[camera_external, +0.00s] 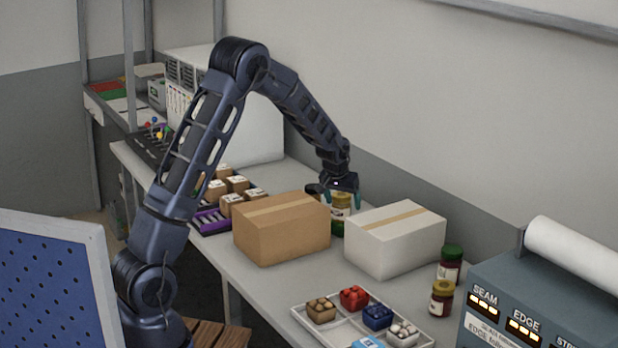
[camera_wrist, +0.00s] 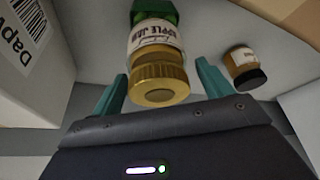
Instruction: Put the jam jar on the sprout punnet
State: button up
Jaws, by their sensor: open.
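The jam jar (camera_external: 341,201) has a gold lid and stands behind the gap between two boxes in the external view. In the wrist view the jam jar (camera_wrist: 155,60) shows a white apple jam label, lid toward me. My gripper (camera_external: 342,196) is open over it, with one teal finger on each side of the lid and visible gaps there in the wrist view. A green part (camera_wrist: 155,10) lies past the label; I cannot tell if it belongs to the jar or is something beneath it. I cannot make out the sprout punnet for certain.
A brown box (camera_external: 282,236) and a white box (camera_external: 394,242) stand close in front of the jar. Two more jars (camera_external: 449,264) (camera_external: 440,300) stand at right. A white tray (camera_external: 316,333) holds several small goods. Several small boxes (camera_external: 231,203) are at left. A small dark-lidded jar (camera_wrist: 242,62) shows nearby.

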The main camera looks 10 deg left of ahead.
jog(key=shift+r, duration=0.1)
jog(key=v, duration=1.2)
jog(key=s+a+r+n, duration=0.1)
jog(key=s+a+r, duration=0.6)
jog(key=a, duration=0.4)
jog(key=s+a+r, duration=0.6)
jog(key=s+a, duration=0.9)
jog(key=s, duration=0.7)
jog(key=s+a+f+n+y, duration=0.1)
jog(key=s+a, duration=0.5)
jog(key=s, duration=0.5)
jog(key=shift+s+f+n, duration=0.2)
jog(key=shift+s+n, duration=0.1)
jog(key=shift+s, duration=0.05)
